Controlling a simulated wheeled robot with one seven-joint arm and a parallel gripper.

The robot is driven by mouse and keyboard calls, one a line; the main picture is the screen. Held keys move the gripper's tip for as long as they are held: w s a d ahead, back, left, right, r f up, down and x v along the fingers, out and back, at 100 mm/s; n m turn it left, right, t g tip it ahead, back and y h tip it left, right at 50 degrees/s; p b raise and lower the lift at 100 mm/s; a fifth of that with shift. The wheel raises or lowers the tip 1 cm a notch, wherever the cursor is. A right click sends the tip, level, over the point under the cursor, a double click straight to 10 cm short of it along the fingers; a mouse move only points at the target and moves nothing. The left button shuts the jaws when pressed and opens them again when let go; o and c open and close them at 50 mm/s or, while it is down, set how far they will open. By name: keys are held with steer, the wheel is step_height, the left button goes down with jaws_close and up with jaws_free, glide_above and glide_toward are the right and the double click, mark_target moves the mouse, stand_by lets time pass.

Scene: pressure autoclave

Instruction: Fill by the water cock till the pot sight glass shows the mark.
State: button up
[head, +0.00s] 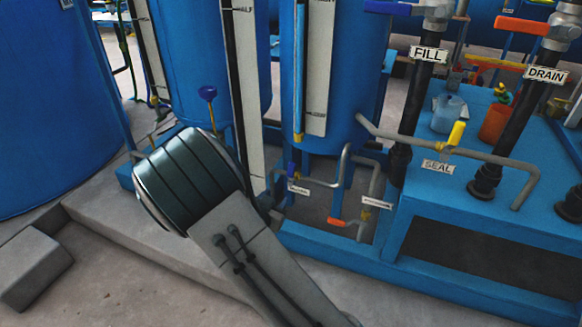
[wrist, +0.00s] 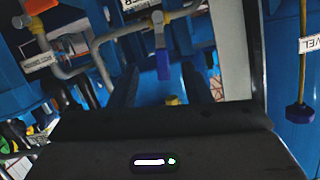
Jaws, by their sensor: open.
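A small cock with a blue handle (head: 291,170) sits on low grey pipework under the middle blue tank (head: 348,70); its white tag is too small to read. In the wrist view the blue handle (wrist: 162,65) hangs just beyond and between my fingertips. My gripper (wrist: 159,75) is open and empty, with a dark finger either side of the handle; contact cannot be told. In the head view my arm hides most of the gripper. A sight glass (head: 299,70) with a blue tube stands beside a pale marked board (head: 318,65); the exact level is unclear.
An orange-handled cock (head: 338,221) is low on the nearby pipes. FILL (head: 428,54) and DRAIN (head: 546,74) valves and a yellow-handled SEAL cock (head: 456,134) stand right. A blue knob (head: 208,93) is left. A blue frame edge (head: 330,245) runs below the pipes.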

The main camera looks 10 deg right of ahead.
mark_target(291, 169)
steer(key=w+d+h+b, duration=0.1)
steer(key=w+d, duration=0.1)
steer(key=w, duration=0.1)
steer(key=w+d+r+t+b, duration=0.1)
steer(key=w+d, duration=0.2)
steer(key=w, duration=0.1)
steer(key=w+d+t+h+b, duration=0.1)
steer(key=w+d, duration=0.1)
steer(key=w, duration=0.2)
steer(key=shift+d+r+h, duration=0.2)
steer(key=shift+r+h, duration=0.1)
steer(key=shift+r, duration=0.1)
steer(key=shift+c, duration=0.3)
jaws_close()
